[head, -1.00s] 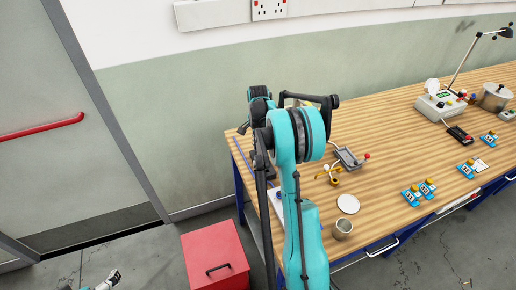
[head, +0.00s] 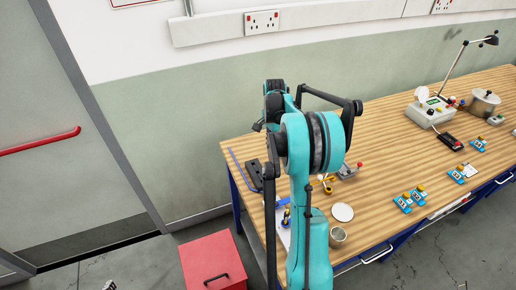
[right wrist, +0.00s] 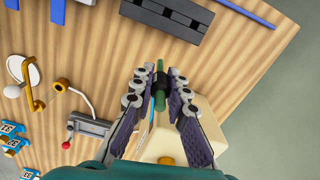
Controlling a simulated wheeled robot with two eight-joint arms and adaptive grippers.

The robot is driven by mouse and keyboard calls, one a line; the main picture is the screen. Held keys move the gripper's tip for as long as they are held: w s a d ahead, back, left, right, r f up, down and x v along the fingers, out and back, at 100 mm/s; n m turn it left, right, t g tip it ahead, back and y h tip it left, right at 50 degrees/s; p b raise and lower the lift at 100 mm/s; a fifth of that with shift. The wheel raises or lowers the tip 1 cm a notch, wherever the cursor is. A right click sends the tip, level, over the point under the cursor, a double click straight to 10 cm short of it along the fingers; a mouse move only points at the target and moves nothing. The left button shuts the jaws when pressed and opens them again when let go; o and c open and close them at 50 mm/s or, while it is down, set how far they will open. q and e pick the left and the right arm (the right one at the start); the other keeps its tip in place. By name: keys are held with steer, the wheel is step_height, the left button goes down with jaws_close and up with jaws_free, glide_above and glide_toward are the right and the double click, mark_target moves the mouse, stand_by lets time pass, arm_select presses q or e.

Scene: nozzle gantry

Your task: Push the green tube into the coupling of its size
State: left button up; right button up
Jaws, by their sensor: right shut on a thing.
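The green tube (right wrist: 160,99) is between the fingertips of my right gripper (right wrist: 159,92) in the right wrist view, and the gripper is shut on it. The tube points up the picture, with a dark band or part beside its upper half. A beige block (right wrist: 212,112) shows behind and right of the fingers; I cannot tell the gap between it and the tube. I cannot make out a coupling for certain. In the head view my right arm hides its gripper and the tube. A small cut-off piece at the bottom left edge may be my left gripper (head: 110,285); its jaws are unclear.
A dark slotted block (right wrist: 165,18) and a blue rod (right wrist: 248,12) lie on the wooden table (head: 385,150). A grey tray with a red knob (right wrist: 90,130), a white disc (head: 342,212) and a metal cup (head: 338,236) are nearby. A red cabinet (head: 212,262) stands left of the table.

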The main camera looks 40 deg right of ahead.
steer(key=s+d+r, duration=0.2)
steer(key=s+r, duration=0.1)
steer(key=s+a+f+p, duration=0.2)
steer(key=s+a+p, duration=0.2)
steer(key=s+a, duration=0.95)
steer(key=shift+w+f+b, duration=0.2)
steer(key=shift+f+b, duration=0.6)
steer(key=shift+f, duration=0.05)
steer(key=shift+w+f+b, duration=0.15)
steer(key=shift+f+b, duration=0.6)
steer(key=shift+f, duration=0.1)
steer(key=shift+w+f+b, duration=0.2)
steer(key=shift+f+b, duration=0.6)
steer(key=shift+f, duration=0.05)
steer(key=shift+f+b, duration=1.2)
steer(key=shift+f, duration=0.05)
steer(key=o, duration=0.8)
steer(key=shift+o, duration=0.2)
step_height(320, 180, up, 12)
